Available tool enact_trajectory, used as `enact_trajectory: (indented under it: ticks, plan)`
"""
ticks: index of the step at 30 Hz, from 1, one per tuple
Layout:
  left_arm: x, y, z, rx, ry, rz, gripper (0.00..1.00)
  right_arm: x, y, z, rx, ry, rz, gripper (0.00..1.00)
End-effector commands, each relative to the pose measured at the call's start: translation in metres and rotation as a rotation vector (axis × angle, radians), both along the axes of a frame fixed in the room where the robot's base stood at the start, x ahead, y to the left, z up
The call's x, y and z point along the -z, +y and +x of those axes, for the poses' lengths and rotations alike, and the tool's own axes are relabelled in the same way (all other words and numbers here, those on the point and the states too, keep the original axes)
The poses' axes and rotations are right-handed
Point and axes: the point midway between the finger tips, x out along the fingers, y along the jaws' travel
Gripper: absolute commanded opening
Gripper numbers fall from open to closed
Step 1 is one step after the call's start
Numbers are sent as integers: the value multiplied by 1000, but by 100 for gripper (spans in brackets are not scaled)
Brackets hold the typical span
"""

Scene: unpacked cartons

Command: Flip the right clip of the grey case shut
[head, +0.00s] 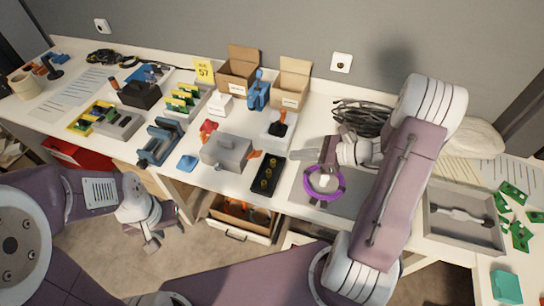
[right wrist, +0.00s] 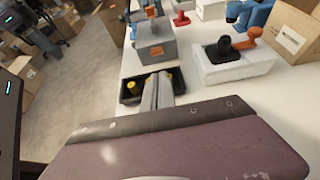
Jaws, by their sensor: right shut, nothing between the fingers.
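The grey case (head: 226,154) stands on the bench with its lid down. Its orange right clip (head: 254,154) juts from its right side. In the right wrist view the case (right wrist: 150,42) stands beyond my fingers, with the orange clip (right wrist: 156,52) on its near face. I cannot tell whether the clip is latched. My right gripper (head: 299,155) is shut and empty, to the right of the case and apart from the clip. Its fingers show in the right wrist view (right wrist: 157,92). My left gripper (head: 158,243) hangs low in front of the bench, its jaws unclear.
A black tray with yellow pieces (head: 266,176) lies between the case and my right gripper. A white block with a black-handled thing (head: 278,130) stands behind it. A purple ring (head: 324,183) is below my right wrist. Open cartons (head: 290,84) stand at the back.

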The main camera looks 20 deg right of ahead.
Motion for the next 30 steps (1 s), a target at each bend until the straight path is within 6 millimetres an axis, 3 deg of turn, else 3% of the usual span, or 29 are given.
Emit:
enact_trajectory:
  ticks: [8, 21, 30]
  plan:
    - [0, 0, 0, 0, -1, 0, 37, 2, 5, 2, -6, -1, -2, 0]
    - [11, 0, 0, 0, 0, 0, 37, 37, 64, 41, -8, 0, -2, 0]
    - [12, 0, 0, 0, 0, 0, 37, 43, 76, 50, -6, -1, -4, 0]
